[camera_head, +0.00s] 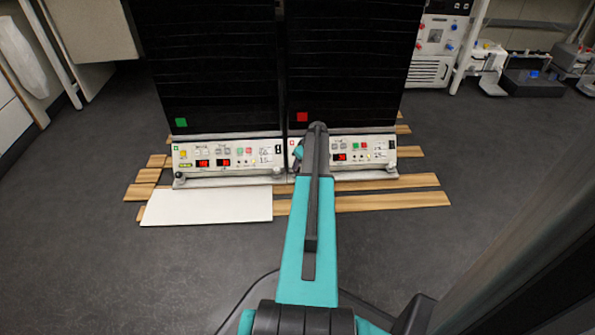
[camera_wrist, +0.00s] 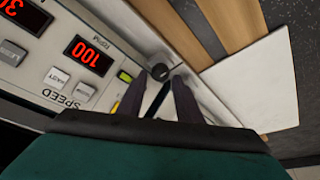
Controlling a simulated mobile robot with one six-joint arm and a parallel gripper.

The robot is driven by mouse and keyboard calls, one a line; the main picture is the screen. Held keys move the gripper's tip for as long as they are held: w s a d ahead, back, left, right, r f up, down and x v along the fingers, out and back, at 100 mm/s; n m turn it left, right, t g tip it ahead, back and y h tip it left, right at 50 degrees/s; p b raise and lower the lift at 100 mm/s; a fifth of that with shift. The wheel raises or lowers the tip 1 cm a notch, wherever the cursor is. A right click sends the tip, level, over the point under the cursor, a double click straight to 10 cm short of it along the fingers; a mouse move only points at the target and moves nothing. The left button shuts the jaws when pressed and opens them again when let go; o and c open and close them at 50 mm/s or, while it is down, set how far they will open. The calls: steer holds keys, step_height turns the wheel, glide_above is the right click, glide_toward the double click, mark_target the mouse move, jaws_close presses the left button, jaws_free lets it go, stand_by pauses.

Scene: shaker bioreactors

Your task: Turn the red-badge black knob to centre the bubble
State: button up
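The right shaker unit (camera_head: 345,60) is black with a red badge (camera_head: 302,117) above its white front panel. A small round black knob (camera_wrist: 160,71) shows at the lower front corner of a white panel in the wrist view. My gripper (camera_wrist: 161,76) points at this knob, with its two dark fingers apart and the knob between or just beyond the tips. I see no clear contact. In the head view my arm covers the right unit's left corner, hiding the knob and fingertips. I cannot make out the bubble in either view.
The left unit (camera_head: 205,60) with a green badge (camera_head: 181,123) stands close beside the right one. A white board (camera_head: 205,207) lies on the floor in front, with wooden slats (camera_head: 395,200) around it. The wrist view shows a red 100 RPM display (camera_wrist: 88,55) near my fingers.

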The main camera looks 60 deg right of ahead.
mark_target(298, 170)
steer(key=shift+b+x, duration=0.5)
steer(key=shift+x, duration=1.1)
steer(key=c, duration=0.7)
steer(key=shift+a, duration=0.25)
steer(key=shift+c, duration=0.3)
steer(key=shift+d, duration=0.15)
